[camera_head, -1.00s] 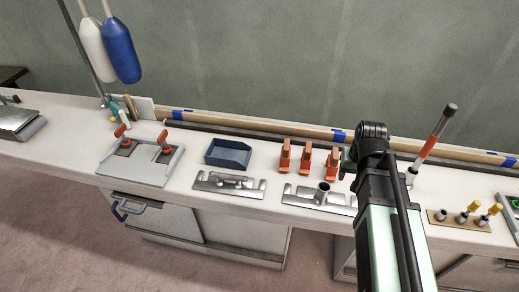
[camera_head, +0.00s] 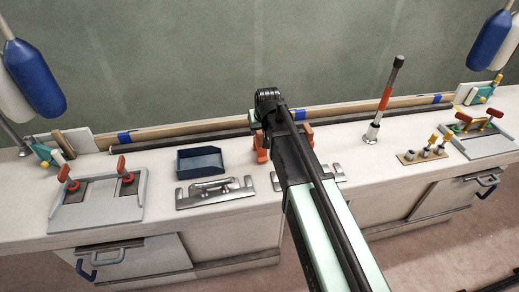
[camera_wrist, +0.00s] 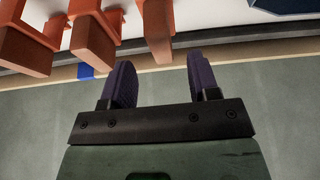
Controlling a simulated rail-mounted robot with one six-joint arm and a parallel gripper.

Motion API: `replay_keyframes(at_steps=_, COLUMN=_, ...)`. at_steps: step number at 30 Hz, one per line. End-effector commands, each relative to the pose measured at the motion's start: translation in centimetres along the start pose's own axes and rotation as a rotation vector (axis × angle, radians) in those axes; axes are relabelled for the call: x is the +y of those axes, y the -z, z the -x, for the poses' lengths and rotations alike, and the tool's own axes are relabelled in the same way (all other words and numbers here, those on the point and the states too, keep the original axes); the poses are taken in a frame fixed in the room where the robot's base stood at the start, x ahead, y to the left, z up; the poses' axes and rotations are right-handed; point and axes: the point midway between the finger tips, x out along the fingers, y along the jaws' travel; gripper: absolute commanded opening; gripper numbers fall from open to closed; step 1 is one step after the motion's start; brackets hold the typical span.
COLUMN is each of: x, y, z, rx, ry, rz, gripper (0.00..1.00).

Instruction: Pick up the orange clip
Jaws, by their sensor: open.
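Several orange clips stand on the bench. In the wrist view, one orange clip (camera_wrist: 157,28) hangs into the top of the picture, just beyond the gap between my fingers, and two more orange clips (camera_wrist: 93,38) are to its left. In the head view an orange clip (camera_head: 262,153) shows left of my arm, and part of another (camera_head: 308,135) shows right of it; my arm hides the rest. My gripper (camera_wrist: 158,78) is open, with nothing between its dark fingers. Its fingertips are hidden behind my arm in the head view.
A blue tray (camera_head: 201,163) stands left of the clips, with a metal plate with a handle (camera_head: 214,192) in front. A red-and-white post (camera_head: 381,105) stands to the right, near a board with yellow-topped pegs (camera_head: 422,155). A long wooden strip (camera_head: 180,131) runs along the back.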

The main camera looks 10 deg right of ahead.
Motion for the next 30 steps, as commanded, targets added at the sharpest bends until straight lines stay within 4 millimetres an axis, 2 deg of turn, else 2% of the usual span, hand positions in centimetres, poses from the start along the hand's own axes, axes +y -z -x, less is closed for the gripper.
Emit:
replay_keyframes(at_steps=3, x=0.0, y=-0.1, z=-0.6, rx=0.000, ry=0.000, rz=0.000, gripper=0.55)
replay_keyframes(at_steps=10, x=0.1, y=-0.2, z=-5.2, rx=-0.001, ry=0.000, rz=0.000, gripper=0.55)
replay_keyframes(at_steps=17, x=0.0, y=0.0, z=-4.9, rx=-0.001, ry=0.000, rz=0.000, gripper=0.55)
replay_keyframes(at_steps=20, x=0.0, y=0.0, z=-4.9, rx=-0.001, ry=0.000, rz=0.000, gripper=0.43)
replay_keyframes(at_steps=28, x=0.1, y=0.0, z=-4.9, rx=-0.001, ry=0.000, rz=0.000, gripper=0.02)
replay_keyframes(at_steps=30, x=0.1, y=0.0, z=-4.9, rx=-0.001, ry=0.000, rz=0.000, gripper=0.00)
